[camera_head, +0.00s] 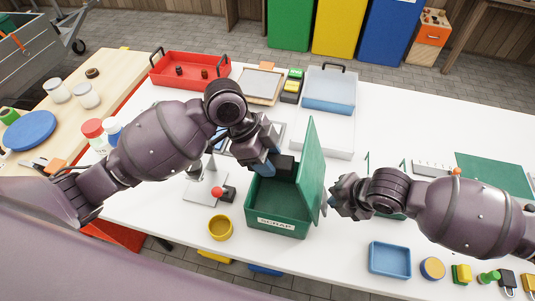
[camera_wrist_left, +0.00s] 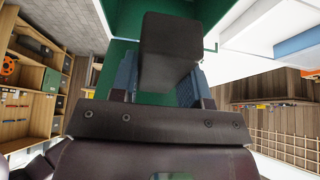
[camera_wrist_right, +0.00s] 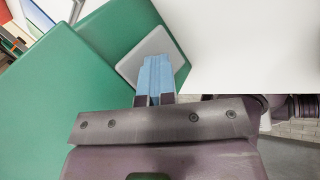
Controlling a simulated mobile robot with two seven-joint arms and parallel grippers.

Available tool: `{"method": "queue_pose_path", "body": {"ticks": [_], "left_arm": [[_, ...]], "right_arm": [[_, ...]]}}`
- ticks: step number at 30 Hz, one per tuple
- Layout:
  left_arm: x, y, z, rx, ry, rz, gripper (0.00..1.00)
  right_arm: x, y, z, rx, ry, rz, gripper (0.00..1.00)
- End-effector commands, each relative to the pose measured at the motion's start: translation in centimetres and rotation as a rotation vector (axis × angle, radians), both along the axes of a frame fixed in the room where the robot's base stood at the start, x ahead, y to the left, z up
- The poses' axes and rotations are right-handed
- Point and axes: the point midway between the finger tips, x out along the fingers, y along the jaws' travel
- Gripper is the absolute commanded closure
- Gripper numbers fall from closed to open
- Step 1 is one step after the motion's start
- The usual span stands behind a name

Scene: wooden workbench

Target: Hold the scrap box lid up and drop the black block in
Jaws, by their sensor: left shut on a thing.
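The green scrap box (camera_head: 275,222), labelled SCRAP, stands on the white bench with its lid (camera_head: 312,168) raised nearly upright on the right side. My left gripper (camera_head: 272,160) is shut on the black block (camera_head: 284,165) over the box opening. In the left wrist view the block (camera_wrist_left: 170,50) sits between the blue fingers with green box behind it. My right gripper (camera_head: 335,205) is at the outer side of the lid. In the right wrist view its blue fingertips (camera_wrist_right: 155,78) are together with nothing between them, beside the green lid (camera_wrist_right: 85,75); whether they touch it is unclear.
A yellow cup (camera_head: 220,228) and a red-knobbed device (camera_head: 217,192) stand left of the box. A blue tray (camera_head: 389,259) lies at front right.

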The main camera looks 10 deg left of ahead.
Motion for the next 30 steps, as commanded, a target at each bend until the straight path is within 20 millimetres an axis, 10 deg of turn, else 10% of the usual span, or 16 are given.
{"method": "queue_pose_path", "body": {"ticks": [30], "left_arm": [[0.0,0.0,-5.1,0.001,0.001,0.003,0.84]], "right_arm": [[0.0,0.1,0.1,0.002,0.0,0.002,1.0]]}}
